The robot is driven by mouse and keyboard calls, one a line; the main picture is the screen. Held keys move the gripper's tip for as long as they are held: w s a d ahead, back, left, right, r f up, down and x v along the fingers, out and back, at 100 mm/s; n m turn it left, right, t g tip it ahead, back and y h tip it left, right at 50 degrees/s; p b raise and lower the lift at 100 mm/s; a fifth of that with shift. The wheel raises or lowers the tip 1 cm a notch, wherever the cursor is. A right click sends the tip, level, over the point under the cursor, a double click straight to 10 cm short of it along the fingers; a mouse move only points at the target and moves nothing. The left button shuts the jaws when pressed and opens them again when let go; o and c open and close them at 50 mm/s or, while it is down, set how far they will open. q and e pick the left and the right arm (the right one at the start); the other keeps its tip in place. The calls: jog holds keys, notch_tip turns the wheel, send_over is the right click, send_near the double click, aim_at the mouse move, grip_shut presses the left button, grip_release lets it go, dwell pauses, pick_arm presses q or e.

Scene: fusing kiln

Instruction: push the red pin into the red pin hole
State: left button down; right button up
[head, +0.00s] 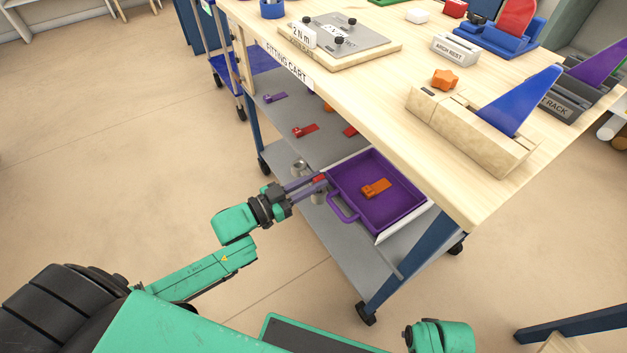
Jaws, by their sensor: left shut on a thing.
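My left gripper (318,182) reaches in beside the fitting cart, at the left edge of the purple tray. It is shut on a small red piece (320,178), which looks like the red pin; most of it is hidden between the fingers. I cannot make out a red pin hole. Two red parts lie on the grey shelf below the tabletop: one (305,131) in plain view, another (350,131) partly under the table edge. My right gripper is not in view.
The purple tray (412,214) holds an orange part (376,188). A purple part (275,97) lies on the shelf. The wooden tabletop (372,92) overhangs the shelves. A wooden block with a blue wedge (520,103) stands on it. The floor to the left is clear.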

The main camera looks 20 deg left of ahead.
pick_arm(q)
jog(key=shift+f+b, duration=0.55)
jog(key=shift+f, duration=0.35)
jog(key=c, duration=0.7)
grip_release()
jog(key=p+v, duration=0.3)
jog(key=v, duration=1.1)
jog(key=shift+s+a, duration=0.2)
jog(key=shift+s, duration=0.05)
